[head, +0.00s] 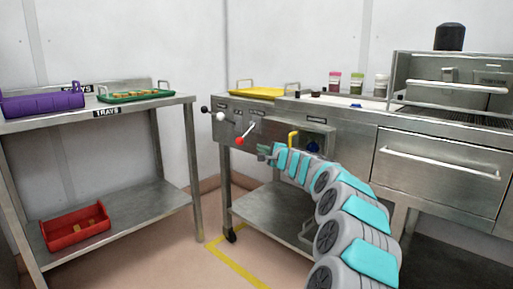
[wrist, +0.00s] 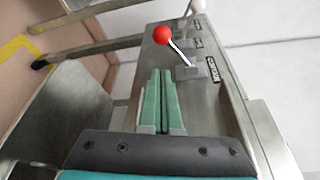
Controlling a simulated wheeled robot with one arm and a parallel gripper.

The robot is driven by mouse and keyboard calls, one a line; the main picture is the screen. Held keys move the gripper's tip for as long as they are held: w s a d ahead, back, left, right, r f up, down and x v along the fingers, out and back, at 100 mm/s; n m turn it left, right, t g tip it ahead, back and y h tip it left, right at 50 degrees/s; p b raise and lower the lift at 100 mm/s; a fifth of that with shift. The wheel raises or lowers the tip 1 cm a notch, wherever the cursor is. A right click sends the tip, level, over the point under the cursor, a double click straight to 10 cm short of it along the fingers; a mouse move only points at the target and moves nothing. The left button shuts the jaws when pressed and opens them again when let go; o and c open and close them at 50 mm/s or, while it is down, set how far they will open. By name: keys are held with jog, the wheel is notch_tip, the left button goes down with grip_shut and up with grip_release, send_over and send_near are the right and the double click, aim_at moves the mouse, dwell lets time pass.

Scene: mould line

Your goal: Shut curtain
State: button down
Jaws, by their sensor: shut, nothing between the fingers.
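A lever with a red knob (head: 239,141) sticks out from the steel machine's front panel. The red knob (wrist: 162,35) also shows in the wrist view, on a tilted rod from a grey block. A small label (wrist: 213,69) beside that block seems to read CURTAIN. My gripper (head: 265,151) is in front of the panel, right of and slightly below the red knob in the head view. In the wrist view its green fingers (wrist: 160,73) lie together, empty, pointing toward the lever base with a small gap. No curtain itself can be made out.
A white-knobbed lever (head: 220,116) and a black-knobbed lever (head: 204,109) are beside the red one. A yellow handle (head: 293,138) stands by an opening close above my arm. A yellow tray (head: 257,92) lies on the machine. A steel table (head: 150,112) stands left, across a floor gap.

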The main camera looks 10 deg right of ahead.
aim_at(246, 134)
jog(key=p+x, duration=0.3)
jog(key=x, duration=0.6)
jog(key=shift+w, duration=0.25)
jog(key=shift+a, duration=0.15)
jog(key=shift+s, duration=0.15)
dwell(0.4)
jog(key=shift+a+r, duration=0.1)
jog(key=shift+r, duration=0.05)
